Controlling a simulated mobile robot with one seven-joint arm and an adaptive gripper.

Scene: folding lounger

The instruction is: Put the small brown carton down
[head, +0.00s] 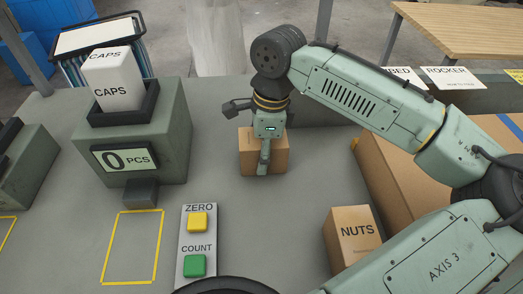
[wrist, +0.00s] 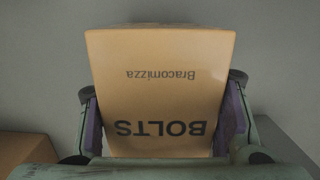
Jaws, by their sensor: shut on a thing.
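The small brown carton (head: 279,158) is at the middle of the grey table in the head view, below and partly behind my gripper (head: 264,165). In the wrist view the carton (wrist: 165,75) fills the middle, and its face reads "BOLTS" and "Bracomizza", upside down. My gripper (wrist: 163,122) has a finger on each side of the carton and is shut on it. The carton looks upright in the head view. Whether its base touches the table or hangs just above it, I cannot tell.
A "NUTS" carton (head: 352,238) stands at the front right, beside a large brown box (head: 400,190). A "CAPS" carton (head: 113,80) sits on a counting scale (head: 150,140) at left. A yellow-outlined rectangle (head: 107,262) and a button panel (head: 184,240) lie in front. Table left of the carton is clear.

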